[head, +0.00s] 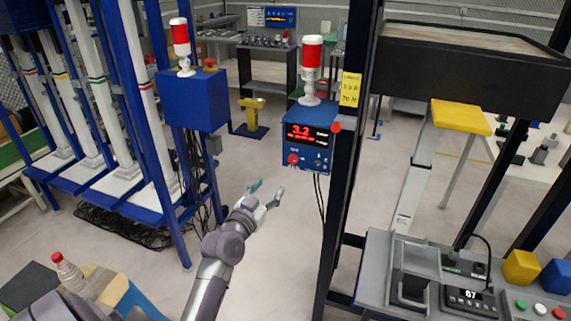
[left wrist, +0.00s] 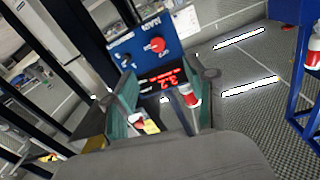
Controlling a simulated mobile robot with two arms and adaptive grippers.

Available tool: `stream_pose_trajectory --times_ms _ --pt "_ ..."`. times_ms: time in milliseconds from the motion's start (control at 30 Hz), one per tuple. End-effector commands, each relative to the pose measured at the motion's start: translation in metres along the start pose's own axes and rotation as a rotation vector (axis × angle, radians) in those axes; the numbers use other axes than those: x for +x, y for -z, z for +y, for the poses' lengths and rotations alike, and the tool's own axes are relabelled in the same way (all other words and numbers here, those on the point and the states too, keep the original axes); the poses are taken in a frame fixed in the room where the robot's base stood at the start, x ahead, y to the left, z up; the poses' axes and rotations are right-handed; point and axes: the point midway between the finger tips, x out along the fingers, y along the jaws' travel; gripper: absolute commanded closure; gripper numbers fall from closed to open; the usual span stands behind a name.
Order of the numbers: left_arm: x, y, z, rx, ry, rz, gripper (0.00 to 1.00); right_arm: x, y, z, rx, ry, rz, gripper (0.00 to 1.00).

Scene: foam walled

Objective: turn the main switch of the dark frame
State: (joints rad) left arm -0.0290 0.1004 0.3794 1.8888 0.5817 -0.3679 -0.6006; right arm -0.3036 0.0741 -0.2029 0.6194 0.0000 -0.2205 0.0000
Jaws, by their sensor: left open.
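A blue control box (head: 307,143) is mounted on the dark frame (head: 345,150), with a lit red "3.2" display. A red knob (head: 293,159), which looks like the main switch, is on its lower left front, beside a small dark control (head: 318,163). My left gripper (head: 265,196) is open and empty, in front of the box and lower in the picture, apart from it. In the left wrist view the box appears inverted beyond the open fingers (left wrist: 165,90), with the red knob (left wrist: 157,44) above the display. My right gripper is not in view.
A red beacon (head: 312,65) stands on the box, and a yellow label (head: 350,89) is on the post. A blue frame with another box (head: 193,98) and beacon stands left. A grey bench with devices (head: 440,280) is lower right. Open floor lies around my left gripper.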

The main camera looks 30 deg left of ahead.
Motion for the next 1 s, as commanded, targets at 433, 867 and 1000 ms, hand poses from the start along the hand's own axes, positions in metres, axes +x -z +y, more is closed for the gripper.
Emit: stream_pose_trajectory --times_ms 433,867,1000 --pt "0.073 0.005 -0.001 -0.001 0.001 0.006 0.44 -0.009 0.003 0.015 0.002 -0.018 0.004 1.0" --pt "0.133 0.003 0.0 0.0 0.0 0.005 0.44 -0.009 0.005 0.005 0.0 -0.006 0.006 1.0" --pt "0.137 0.003 0.0 0.0 0.0 0.004 0.44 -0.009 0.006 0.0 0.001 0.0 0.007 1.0"
